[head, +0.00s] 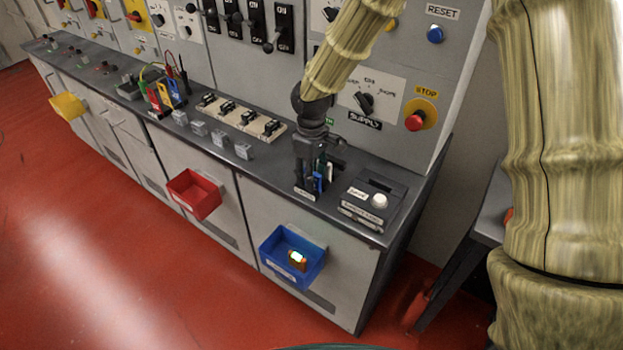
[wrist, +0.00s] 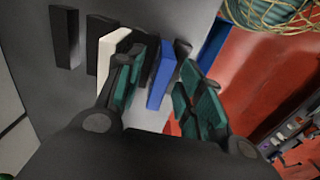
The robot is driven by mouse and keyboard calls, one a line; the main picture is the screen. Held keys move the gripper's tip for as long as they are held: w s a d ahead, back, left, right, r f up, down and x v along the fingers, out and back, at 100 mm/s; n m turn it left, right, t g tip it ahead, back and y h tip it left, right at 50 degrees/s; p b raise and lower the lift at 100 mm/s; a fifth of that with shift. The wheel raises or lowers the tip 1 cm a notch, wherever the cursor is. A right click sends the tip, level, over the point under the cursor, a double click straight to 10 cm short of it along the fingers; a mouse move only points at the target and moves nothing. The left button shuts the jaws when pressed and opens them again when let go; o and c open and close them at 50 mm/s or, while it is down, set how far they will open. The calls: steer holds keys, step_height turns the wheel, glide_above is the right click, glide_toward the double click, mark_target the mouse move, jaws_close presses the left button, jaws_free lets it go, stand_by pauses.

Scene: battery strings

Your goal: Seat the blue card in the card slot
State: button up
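The blue card (wrist: 161,76) stands upright in the wrist view, between the two green-padded fingers of my gripper (wrist: 164,88). The fingers are apart, one on each side of it, with a gap visible on the right. A white card (wrist: 112,46) stands beside it, partly hidden by the left finger. In the head view my gripper (head: 312,178) points down over the card holder at the counter's front; the blue card (head: 318,184) shows only in part there. A dark slot (head: 380,185) opens in the top of the grey unit (head: 362,208) to the right; I cannot read its label fully.
Dark upright pieces (wrist: 65,36) stand left of the white card. The unit beside the holder has a white round button (head: 380,200). A blue bin (head: 276,270) and a red bin (head: 194,194) hang on the cabinet front. The switch panel rises close behind my gripper.

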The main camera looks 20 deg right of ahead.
steer(key=shift+f, duration=0.15)
jaws_close()
stand_by(0.4)
